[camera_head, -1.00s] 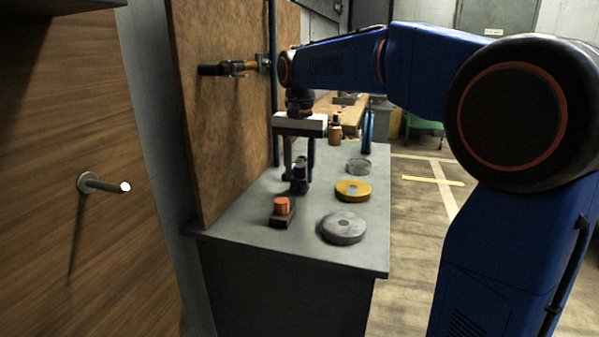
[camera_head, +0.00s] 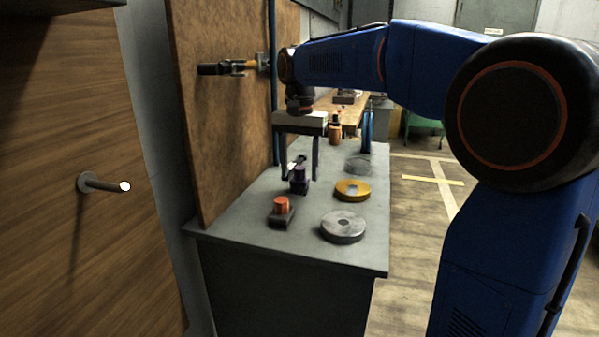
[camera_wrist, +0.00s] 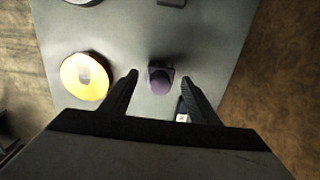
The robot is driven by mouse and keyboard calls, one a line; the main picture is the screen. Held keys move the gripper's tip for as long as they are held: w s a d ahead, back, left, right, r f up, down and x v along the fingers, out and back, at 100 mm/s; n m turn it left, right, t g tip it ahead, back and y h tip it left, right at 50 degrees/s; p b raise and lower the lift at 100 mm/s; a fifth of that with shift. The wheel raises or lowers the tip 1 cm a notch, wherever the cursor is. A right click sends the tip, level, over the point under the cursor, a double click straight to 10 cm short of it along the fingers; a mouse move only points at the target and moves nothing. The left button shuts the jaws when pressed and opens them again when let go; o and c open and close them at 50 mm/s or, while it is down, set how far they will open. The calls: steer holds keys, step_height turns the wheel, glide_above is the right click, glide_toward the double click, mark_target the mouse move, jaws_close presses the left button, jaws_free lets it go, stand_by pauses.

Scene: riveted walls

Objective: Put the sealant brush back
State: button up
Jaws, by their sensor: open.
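My gripper (camera_head: 299,176) points down over the bench, its two fingers spread open. A purple-topped cylinder on a dark base (camera_head: 299,180) stands between and just below the fingertips; in the wrist view, the purple cylinder (camera_wrist: 161,80) lies in the gap with room on both sides. A small black and white item (camera_wrist: 183,113) shows beside the right finger, partly hidden by it. I cannot tell for sure which thing is the sealant brush.
On the grey bench (camera_head: 240,243) are an orange-topped block (camera_head: 281,212), a grey disc (camera_head: 343,227), a yellow disc (camera_head: 352,190), a clear dish (camera_head: 358,166) and an amber bottle (camera_head: 335,130). A brown board (camera_head: 225,130) borders the left side. A bare peg (camera_head: 103,185) juts from the wood panel.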

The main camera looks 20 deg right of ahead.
mark_target(300, 168)
step_height(300, 168, up, 11)
stand_by(0.4)
steer(key=shift+s, duration=0.1)
